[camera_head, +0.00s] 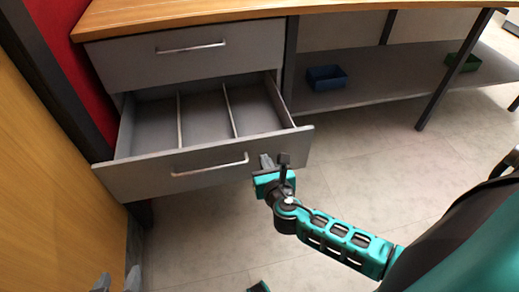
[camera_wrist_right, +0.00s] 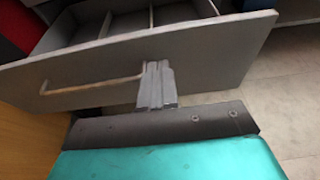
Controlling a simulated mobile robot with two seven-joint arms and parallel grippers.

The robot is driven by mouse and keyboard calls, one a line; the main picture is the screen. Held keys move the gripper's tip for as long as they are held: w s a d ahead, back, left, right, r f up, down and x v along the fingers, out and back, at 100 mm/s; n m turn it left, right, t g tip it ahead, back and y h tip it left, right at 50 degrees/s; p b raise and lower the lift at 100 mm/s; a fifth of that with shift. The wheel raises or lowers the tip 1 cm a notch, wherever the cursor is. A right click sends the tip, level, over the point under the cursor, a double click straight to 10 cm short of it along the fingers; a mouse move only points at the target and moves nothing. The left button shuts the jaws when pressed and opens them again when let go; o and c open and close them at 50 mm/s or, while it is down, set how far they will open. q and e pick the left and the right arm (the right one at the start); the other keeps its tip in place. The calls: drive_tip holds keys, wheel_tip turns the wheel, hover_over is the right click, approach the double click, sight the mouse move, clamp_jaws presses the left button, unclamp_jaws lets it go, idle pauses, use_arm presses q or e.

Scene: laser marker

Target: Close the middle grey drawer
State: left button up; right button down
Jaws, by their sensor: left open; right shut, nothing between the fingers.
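The middle grey drawer (camera_head: 125,178) is pulled out under the closed top drawer. Its inside is empty and split by two thin dividers. Its bar handle (camera_head: 210,166) is on the front panel. My right gripper (camera_head: 274,160) is shut and empty at the right part of the drawer front, right of the handle. In the right wrist view the shut fingers (camera_wrist_right: 155,85) overlap the drawer front (camera_wrist_right: 215,55); I cannot tell whether they touch it. My left gripper (camera_head: 118,283) is open at the bottom left edge, below the drawer, only its fingertips showing.
The closed top drawer (camera_head: 190,55) sits under the wooden worktop (camera_head: 200,14). A wooden panel (camera_head: 45,170) stands close on the left. A lower shelf (camera_head: 380,90) holds a blue bin (camera_head: 326,78) and a green bin (camera_head: 463,62). The floor in front is clear.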

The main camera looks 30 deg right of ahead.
sight(257, 141)
drive_tip(key=x, duration=0.3)
drive_tip(key=b+x, duration=0.1)
drive_tip(key=x, duration=0.1)
drive_tip(key=shift+w+d+r, duration=0.1)
drive_tip(key=shift+w+r, duration=0.2)
drive_tip(key=shift+w, duration=0.15)
use_arm(q)
drive_tip(key=shift+s+a+f, duration=0.1)
drive_tip(key=shift+s+f, duration=0.05)
drive_tip(key=shift+f, duration=0.85)
use_arm(e)
drive_tip(key=shift+w+d, duration=0.15)
drive_tip(key=shift+w, duration=0.3)
